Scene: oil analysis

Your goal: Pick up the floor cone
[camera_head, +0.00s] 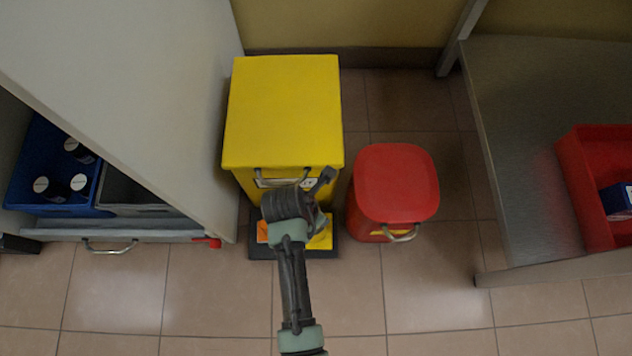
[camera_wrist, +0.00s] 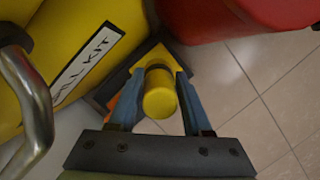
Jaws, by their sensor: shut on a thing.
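The floor cone (camera_wrist: 160,102) has a yellow rounded top and a wider base with yellow, orange and dark parts. In the wrist view, my gripper (camera_wrist: 161,82) has its two blue fingers on either side of the yellow top, shut on it. In the head view, my arm and gripper (camera_head: 304,208) cover most of the cone. Only parts of its yellow, orange and dark base (camera_head: 321,241) show, on the floor in front of the yellow box. Whether the base touches the floor is hard to tell.
A yellow box (camera_head: 284,110) with a metal handle and "KIT" label stands right behind the cone. A red-lidded bin (camera_head: 396,182) is close on the right. A cabinet (camera_head: 130,80) is left, a grey table (camera_head: 520,110) right. Tiled floor (camera_head: 435,295) in front is clear.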

